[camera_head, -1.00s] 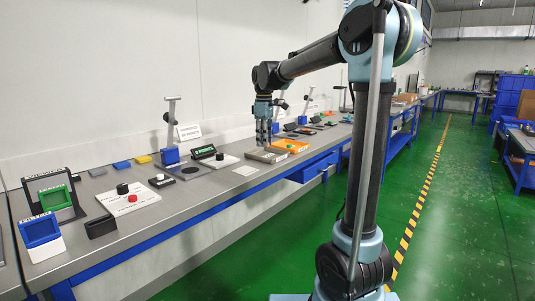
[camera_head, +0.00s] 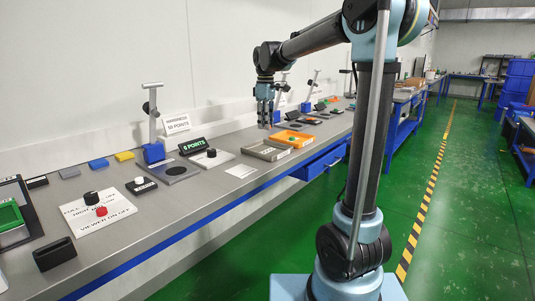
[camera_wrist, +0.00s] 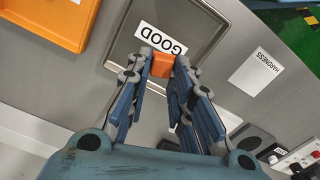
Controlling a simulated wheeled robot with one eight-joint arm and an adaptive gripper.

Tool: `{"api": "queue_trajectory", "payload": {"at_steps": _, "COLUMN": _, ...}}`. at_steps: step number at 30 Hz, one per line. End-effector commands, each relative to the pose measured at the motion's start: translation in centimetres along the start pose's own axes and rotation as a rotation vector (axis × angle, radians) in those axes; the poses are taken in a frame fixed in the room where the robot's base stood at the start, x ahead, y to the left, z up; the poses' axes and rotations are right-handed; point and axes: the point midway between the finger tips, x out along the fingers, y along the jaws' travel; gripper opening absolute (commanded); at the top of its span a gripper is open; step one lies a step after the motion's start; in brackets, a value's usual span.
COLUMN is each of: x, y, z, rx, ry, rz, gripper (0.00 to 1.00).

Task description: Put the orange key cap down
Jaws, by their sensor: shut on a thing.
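My gripper (camera_wrist: 162,66) is shut on the orange key cap (camera_wrist: 161,65), a small orange block between its fingertips in the wrist view. There the cap overlaps the grey tray (camera_wrist: 122,42) marked GOOD (camera_wrist: 161,39), near the label; the height of the cap above the tray floor is hard to tell. In the head view my gripper (camera_head: 265,125) points down near the back of the grey tray (camera_head: 267,152), fingertips appearing above it. The cap is too small to make out there.
An orange tray (camera_head: 293,138) sits beside the grey tray; it also shows in the wrist view (camera_wrist: 62,27). A white HARDNESS card (camera_wrist: 257,72) lies on the other side. A stand with a blue base (camera_head: 154,153) and a green-lettered display (camera_head: 193,145) are further left on the bench.

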Motion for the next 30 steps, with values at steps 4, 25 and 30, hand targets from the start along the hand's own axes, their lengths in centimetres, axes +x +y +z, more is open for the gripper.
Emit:
{"api": "queue_trajectory", "payload": {"at_steps": 4, "x": -0.2, "y": 0.1, "z": -0.2, "rx": 0.086, "ry": 0.000, "rz": -0.002, "gripper": 0.12}}
{"api": "queue_trajectory", "payload": {"at_steps": 25, "x": 5.2, "y": 0.3, "z": -0.4, "rx": 0.307, "ry": 0.001, "rz": -0.005, "gripper": 0.12}}
{"api": "queue_trajectory", "payload": {"at_steps": 30, "x": 6.4, "y": 0.3, "z": -0.4, "rx": 0.307, "ry": 0.001, "rz": -0.006, "gripper": 0.12}}
